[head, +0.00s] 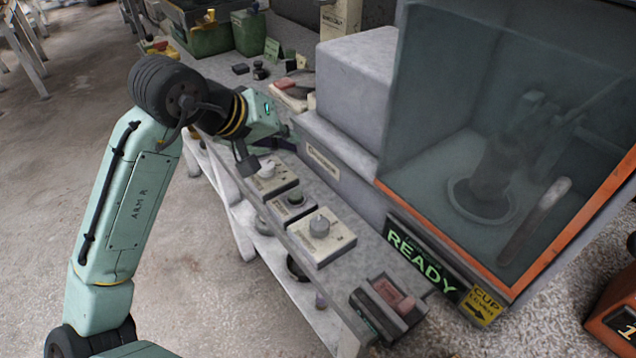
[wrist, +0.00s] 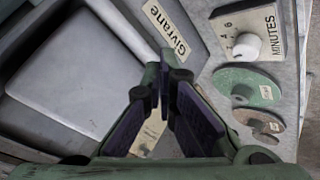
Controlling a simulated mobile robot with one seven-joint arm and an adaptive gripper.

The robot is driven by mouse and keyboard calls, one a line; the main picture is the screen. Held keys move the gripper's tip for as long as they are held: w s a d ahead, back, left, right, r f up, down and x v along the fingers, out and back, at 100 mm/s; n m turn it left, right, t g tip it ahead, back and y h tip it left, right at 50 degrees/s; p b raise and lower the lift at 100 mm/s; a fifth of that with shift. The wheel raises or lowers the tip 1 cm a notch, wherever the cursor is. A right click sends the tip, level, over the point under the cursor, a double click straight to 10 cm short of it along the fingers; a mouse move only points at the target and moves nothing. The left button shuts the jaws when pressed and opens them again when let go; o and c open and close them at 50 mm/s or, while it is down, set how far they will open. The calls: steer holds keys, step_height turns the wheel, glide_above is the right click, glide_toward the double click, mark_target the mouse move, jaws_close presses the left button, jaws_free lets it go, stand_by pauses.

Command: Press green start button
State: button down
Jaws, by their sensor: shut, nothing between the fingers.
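A row of controls stands on the bench edge in the head view. In the head view the fingers are small and partly hidden by my arm.
The pale knobs (head: 320,225) (head: 266,168) flank the button closely. A box with a red top (head: 391,293) stands at the near bench end. The grey machine (head: 370,80) rises behind, with a lit READY sign (head: 422,262). Open floor lies to the left.

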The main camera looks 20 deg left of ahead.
mark_target(292, 192)
steer(key=shift+s+f, duration=0.1)
stand_by(0.3)
step_height(292, 192, down, 9)
steer(key=b, duration=0.6)
steer(key=shift+b, duration=0.35)
stand_by(0.9)
steer(key=shift+f, duration=0.3)
